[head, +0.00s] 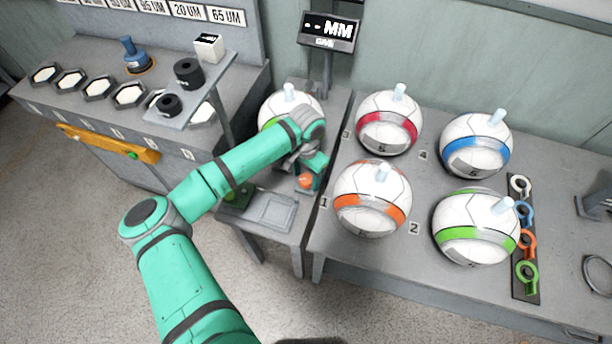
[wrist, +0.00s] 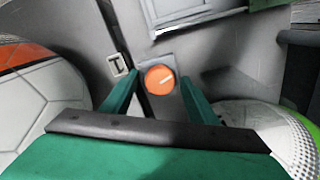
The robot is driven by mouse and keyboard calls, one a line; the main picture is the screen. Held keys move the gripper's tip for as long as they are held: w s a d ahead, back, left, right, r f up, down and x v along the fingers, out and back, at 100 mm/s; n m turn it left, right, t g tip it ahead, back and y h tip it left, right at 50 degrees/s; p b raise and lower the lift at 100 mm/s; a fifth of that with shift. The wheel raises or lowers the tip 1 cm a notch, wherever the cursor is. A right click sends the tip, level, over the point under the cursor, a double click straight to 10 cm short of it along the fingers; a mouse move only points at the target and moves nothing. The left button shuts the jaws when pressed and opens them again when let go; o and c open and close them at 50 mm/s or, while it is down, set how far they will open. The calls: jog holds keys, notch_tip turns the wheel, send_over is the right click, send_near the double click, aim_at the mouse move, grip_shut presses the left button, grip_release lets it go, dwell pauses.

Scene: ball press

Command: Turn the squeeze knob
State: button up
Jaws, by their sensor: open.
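The squeeze knob is a round orange knob (wrist: 160,79) with a white pointer line, set on a grey square plate in the wrist view. The orange knob also shows in the head view (head: 306,181), just below my gripper (head: 310,165). In the wrist view my gripper (wrist: 158,90) has its two green fingers apart, one on each side of the knob. I cannot tell whether the fingers touch it. The pointer line slants up to the right. A ball with a green band (head: 283,112) sits behind my wrist and is partly hidden by it.
A display (head: 328,31) reading "--MM" stands behind the press. The orange-banded ball (head: 371,198) stands close on the right, with red (head: 389,122), blue (head: 476,144) and green (head: 475,228) banded balls beyond. A grey tray (head: 264,211) lies in front of the press.

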jog(key=c, duration=1.1)
jog(key=shift+o, duration=0.2)
jog(key=shift+m, duration=0.3)
jog(key=m, duration=0.4)
jog(key=shift+m, duration=0.3)
jog(key=shift+o, duration=0.2)
jog(key=m, duration=0.5)
jog(key=shift+m, duration=0.4)
jog(key=o, duration=1)
